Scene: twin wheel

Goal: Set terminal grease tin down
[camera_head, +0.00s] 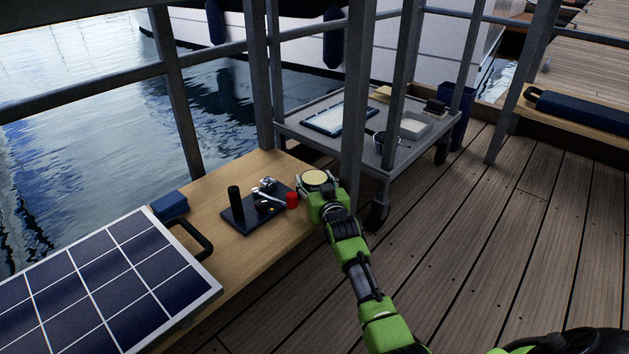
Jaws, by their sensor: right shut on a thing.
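The terminal grease tin (315,177) is a small round tin with a pale yellow top. It is in my right gripper (317,186), which is shut on it at the right end of the wooden bench (215,188). I cannot tell whether the tin touches the bench or is held just above it. The green right arm reaches in from the bottom right. My left gripper is not in view.
A solar panel (110,285) and blue cloth (170,205) lie left. A grey cart (300,127) and railing posts (356,100) stand behind.

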